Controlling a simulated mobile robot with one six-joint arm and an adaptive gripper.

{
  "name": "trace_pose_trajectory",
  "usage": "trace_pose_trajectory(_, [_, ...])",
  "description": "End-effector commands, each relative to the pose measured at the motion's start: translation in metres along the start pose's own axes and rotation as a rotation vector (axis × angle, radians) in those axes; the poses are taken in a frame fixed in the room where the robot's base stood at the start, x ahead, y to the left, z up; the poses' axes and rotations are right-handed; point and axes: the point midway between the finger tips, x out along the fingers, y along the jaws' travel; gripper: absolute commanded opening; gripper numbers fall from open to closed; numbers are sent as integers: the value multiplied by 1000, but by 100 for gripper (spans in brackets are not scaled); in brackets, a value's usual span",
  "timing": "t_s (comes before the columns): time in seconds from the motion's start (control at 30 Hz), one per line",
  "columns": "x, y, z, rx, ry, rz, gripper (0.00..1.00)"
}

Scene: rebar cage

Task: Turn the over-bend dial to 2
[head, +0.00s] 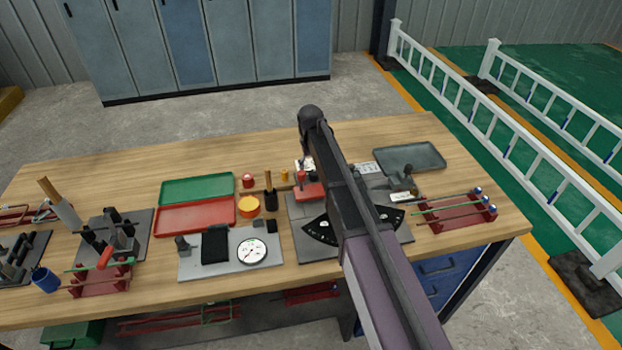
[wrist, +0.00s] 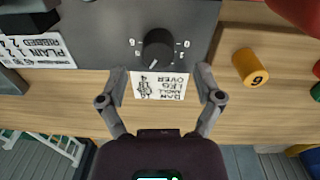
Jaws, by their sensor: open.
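The dial (wrist: 158,50) is a round black knob on a grey plate (wrist: 95,22) in the wrist view. A white mark on the knob points down and slightly left in the picture. Small figures stand to its left and right, too small to read surely. A white label (wrist: 159,85) with upside-down lettering, including "OVER", lies just below it. My gripper (wrist: 161,72) is open and empty, its fingers either side of the label near the dial, apart from the knob. In the head view my arm covers part of the bending plate (head: 296,238), and I cannot make out the dial there.
An orange cylinder marked 6 (wrist: 250,67) stands right of the dial in the wrist view, with a red object (wrist: 300,14) at the corner. On the wooden bench are a red tray (head: 195,216), a green tray (head: 197,189), a round gauge (head: 251,251) and a red rack (head: 457,213).

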Motion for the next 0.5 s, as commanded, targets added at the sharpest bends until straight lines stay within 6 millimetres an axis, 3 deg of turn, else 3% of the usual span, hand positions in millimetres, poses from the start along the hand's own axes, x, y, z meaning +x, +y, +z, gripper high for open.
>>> trace_pose_trajectory(0.2, [22,0,0,0,0,0,84])
trace_pose_trajectory(0.5, [37,1,0,1,0,0,84])
